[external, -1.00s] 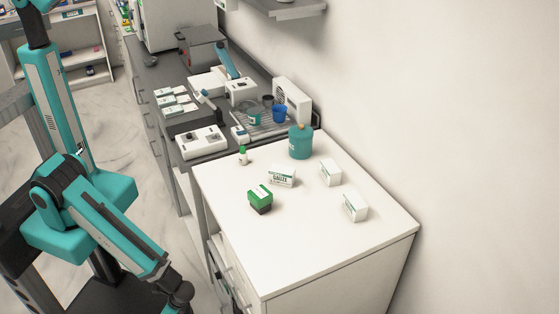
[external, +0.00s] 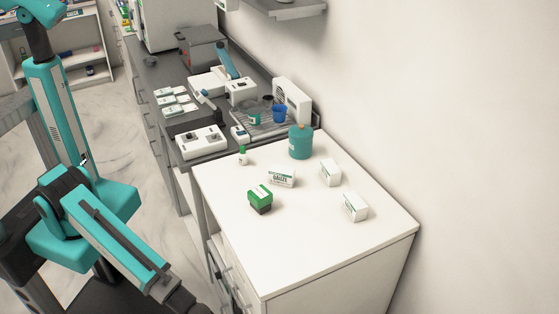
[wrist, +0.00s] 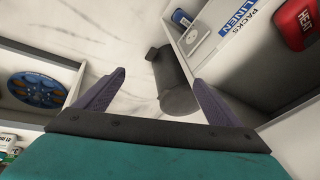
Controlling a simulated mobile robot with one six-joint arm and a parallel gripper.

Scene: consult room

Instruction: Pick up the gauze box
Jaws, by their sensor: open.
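The gauze box (external: 282,177) is a small white box with green lettering reading "GAUZE". It stands on the white cabinet top (external: 320,240) in the external view, behind and right of a green and dark box. My gripper (wrist: 162,95) shows in the wrist view with its two purple-grey fingers spread apart and nothing between them. In the external view the gripper itself is out of frame; my arm reaches down to the bottom edge, left of the cabinet. The gauze box does not show in the wrist view.
Near the gauze box are the green and dark box (external: 260,199), two white boxes (external: 330,172) (external: 355,206), a teal jar (external: 300,142) and a small green-capped bottle (external: 242,155). The cabinet top's front is clear. A dark cylinder (wrist: 176,88) lies beyond my fingers in the wrist view.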

